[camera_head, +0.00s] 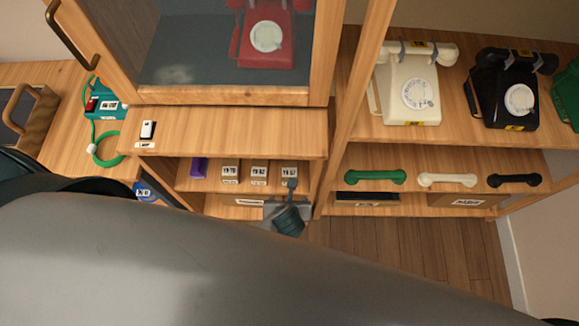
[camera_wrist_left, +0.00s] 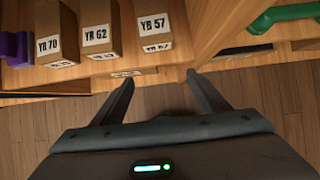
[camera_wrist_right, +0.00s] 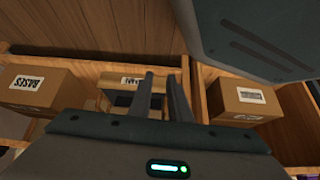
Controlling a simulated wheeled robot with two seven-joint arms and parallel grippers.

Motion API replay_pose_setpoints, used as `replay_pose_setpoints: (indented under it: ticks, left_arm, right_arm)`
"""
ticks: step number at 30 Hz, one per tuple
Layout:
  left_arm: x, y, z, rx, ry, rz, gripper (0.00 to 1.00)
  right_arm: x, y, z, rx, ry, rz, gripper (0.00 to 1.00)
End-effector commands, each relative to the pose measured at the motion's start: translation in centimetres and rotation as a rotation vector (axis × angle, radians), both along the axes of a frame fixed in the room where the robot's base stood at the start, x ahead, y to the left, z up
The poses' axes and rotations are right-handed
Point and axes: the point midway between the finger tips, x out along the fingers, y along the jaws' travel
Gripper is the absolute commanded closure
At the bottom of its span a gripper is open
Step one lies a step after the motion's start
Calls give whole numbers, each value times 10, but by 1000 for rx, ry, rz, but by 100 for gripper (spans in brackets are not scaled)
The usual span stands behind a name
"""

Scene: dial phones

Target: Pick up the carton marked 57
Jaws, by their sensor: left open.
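The carton marked YR 57 (camera_head: 289,169) stands on the lower shelf, rightmost in a row of small brown cartons with white labels. In the left wrist view the same carton (camera_wrist_left: 153,20) is at the top middle, ahead of the fingers. My left gripper (camera_wrist_left: 160,80) is open and empty, just in front of the shelf, apart from the carton. In the head view the left gripper (camera_head: 291,186) shows below the carton and overlaps its lower right part. My right gripper (camera_wrist_right: 161,76) shows in its wrist view, fingers close together with a narrow gap; nothing clearly held.
Cartons YR 62 (camera_wrist_left: 96,28) and YR 70 (camera_wrist_left: 55,32) stand left of it, then a purple block (camera_head: 198,168). An upright wooden panel (camera_wrist_left: 215,30) is close on the right. Handsets, including a green one (camera_head: 375,177), lie beyond it. My grey arm covers the front.

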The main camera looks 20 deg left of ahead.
Motion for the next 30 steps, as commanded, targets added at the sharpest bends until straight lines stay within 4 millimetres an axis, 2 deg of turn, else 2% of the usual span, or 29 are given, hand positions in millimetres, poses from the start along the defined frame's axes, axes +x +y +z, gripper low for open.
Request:
replay_pose_setpoints:
  ticks: [10,14,20,27,30]
  left_arm:
    - [1,0,1,2,-1,-3,32]
    - [8,2,1,1,-1,-2,32]
    - [33,9,2,1,-3,-1,32]
    - [69,19,1,-1,-1,0,32]
    - [77,21,1,0,-1,-1,32]
  right_arm:
    - [-2,0,-1,0,4,1,83]
    - [-4,0,-1,-1,7,1,83]
    - [-11,-2,-2,-6,25,1,83]
    - [-29,-9,-11,-20,72,-1,83]
    - [-34,-12,-13,-24,85,-1,83]
